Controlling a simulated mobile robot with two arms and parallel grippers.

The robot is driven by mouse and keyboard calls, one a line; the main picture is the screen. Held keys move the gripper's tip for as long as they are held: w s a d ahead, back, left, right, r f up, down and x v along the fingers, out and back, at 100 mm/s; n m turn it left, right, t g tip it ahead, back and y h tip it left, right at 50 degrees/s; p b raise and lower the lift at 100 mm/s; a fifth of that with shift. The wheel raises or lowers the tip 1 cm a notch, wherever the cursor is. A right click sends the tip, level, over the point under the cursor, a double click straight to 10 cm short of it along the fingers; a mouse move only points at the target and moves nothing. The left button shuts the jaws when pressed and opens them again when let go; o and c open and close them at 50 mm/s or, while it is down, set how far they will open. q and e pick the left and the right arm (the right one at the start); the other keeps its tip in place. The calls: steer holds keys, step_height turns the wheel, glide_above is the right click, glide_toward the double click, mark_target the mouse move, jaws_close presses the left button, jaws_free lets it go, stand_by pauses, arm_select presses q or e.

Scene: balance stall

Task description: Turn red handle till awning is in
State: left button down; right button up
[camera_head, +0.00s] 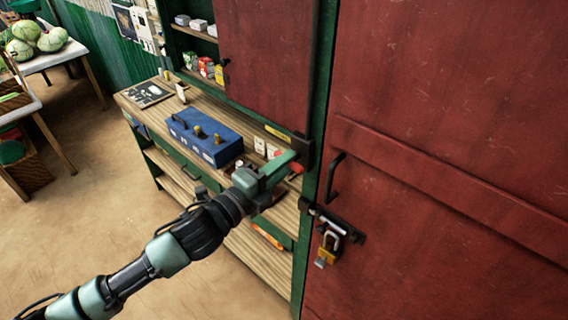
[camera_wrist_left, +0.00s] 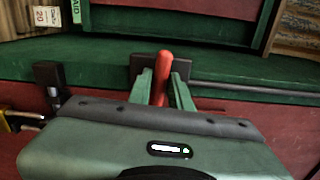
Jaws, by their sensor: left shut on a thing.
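The red handle (camera_wrist_left: 161,72) stands between the two green fingers of my left gripper (camera_wrist_left: 161,92) in the left wrist view, with a dark mount behind it. In the head view only a small red part of the handle (camera_head: 296,168) shows past my left gripper (camera_head: 290,163), beside the green post. The gripper is shut on the handle. The awning is not in view, and neither is my right gripper.
A wooden counter (camera_head: 150,108) with a blue box (camera_head: 205,137) is left of the gripper. A red door (camera_head: 440,110) with a padlock (camera_head: 328,248) stands close on the right. Cabbages (camera_head: 28,38) lie on a table at the far left. The floor at left is clear.

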arm_select(q)
steer(key=shift+f+m, duration=0.1)
steer(key=shift+m, duration=17.5)
steer(key=c, duration=1.4)
jaws_free()
steer(key=shift+o, duration=0.2)
steer(key=shift+s, duration=0.1)
